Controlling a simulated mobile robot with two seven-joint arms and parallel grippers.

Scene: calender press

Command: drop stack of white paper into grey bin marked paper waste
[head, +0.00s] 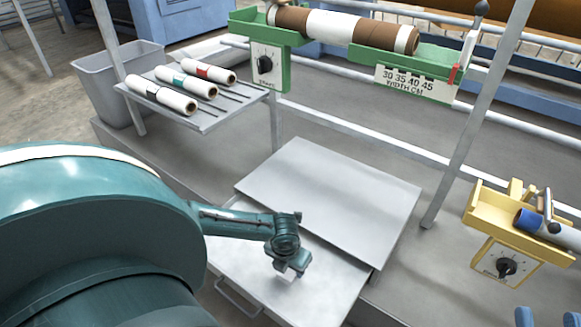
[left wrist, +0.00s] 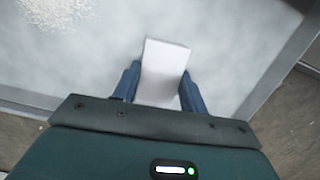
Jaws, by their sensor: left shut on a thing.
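My left gripper (head: 291,270) is over the lower grey metal tray (head: 325,295) in the head view. In the left wrist view its two blue fingers (left wrist: 160,88) are shut on a stack of white paper (left wrist: 163,62), one on each side. In the head view the stack is mostly hidden by the gripper. A grey bin (head: 92,85) stands at the far left behind a small shelf; its marking cannot be seen. Two blue fingertips of my right gripper (head: 548,317) show at the bottom right edge, apart with nothing between them.
The small shelf (head: 213,123) holds several white rolls (head: 185,86) beside the bin. A slanted post stands by the bin. A raised metal plate (head: 340,185) lies behind the lower tray. Green (head: 265,60) and yellow (head: 505,262) roll holders stand at the back and right. White granules (left wrist: 60,10) lie on the surface.

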